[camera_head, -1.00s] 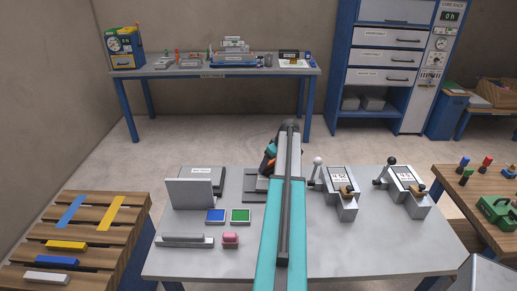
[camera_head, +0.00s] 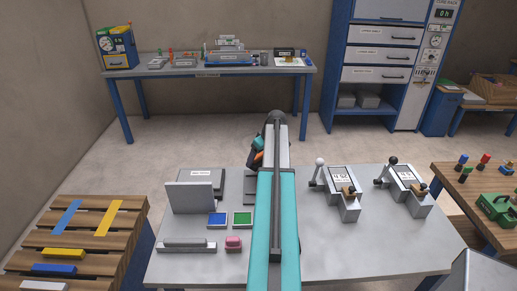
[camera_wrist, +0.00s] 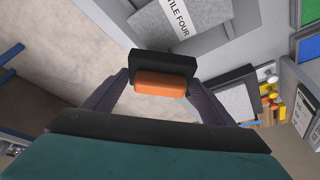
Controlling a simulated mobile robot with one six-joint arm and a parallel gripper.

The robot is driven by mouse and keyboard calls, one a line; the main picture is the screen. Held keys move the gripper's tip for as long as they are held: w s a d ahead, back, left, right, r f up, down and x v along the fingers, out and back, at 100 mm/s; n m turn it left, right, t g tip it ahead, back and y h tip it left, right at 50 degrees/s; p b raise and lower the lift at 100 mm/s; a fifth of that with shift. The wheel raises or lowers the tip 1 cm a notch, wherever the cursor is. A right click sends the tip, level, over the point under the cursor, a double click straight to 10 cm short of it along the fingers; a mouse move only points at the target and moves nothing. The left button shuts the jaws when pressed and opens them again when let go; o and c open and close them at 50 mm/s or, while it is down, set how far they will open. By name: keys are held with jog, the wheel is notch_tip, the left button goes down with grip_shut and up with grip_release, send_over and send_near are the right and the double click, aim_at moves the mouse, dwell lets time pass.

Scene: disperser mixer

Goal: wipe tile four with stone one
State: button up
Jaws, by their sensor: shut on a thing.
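My gripper (camera_wrist: 161,85) is shut on a block with an orange body and a black slab (camera_wrist: 163,64), which I take to be stone one; no name on it can be read. An orange bit of the block (camera_head: 258,156) shows beside my arm in the head view. Tile four (camera_wrist: 190,18) is a grey speckled plate with a white label reading "TILE FOUR", at the top of the wrist view. The block appears just short of the tile in that view; whether they touch cannot be told. In the head view I cannot make out tile four.
The near grey table (camera_head: 335,250) holds an upright grey plate (camera_head: 189,197), blue (camera_head: 217,220) and green (camera_head: 242,218) pads, a pink block (camera_head: 233,243) and two lever devices (camera_head: 341,190) on the right. A pallet (camera_head: 75,236) stands left. Bare floor lies behind the table.

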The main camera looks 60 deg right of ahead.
jog(key=shift+w+r, duration=0.1)
jog(key=shift+r, duration=0.45)
jog(key=shift+s+d+r+p, duration=0.1)
jog(key=shift+r+p, duration=0.1)
jog(key=shift+r, duration=0.25)
jog(key=shift+s+d+r+p, duration=0.1)
jog(key=shift+r+p, duration=0.1)
jog(key=shift+r, duration=1)
jog(key=shift+w+a, duration=0.1)
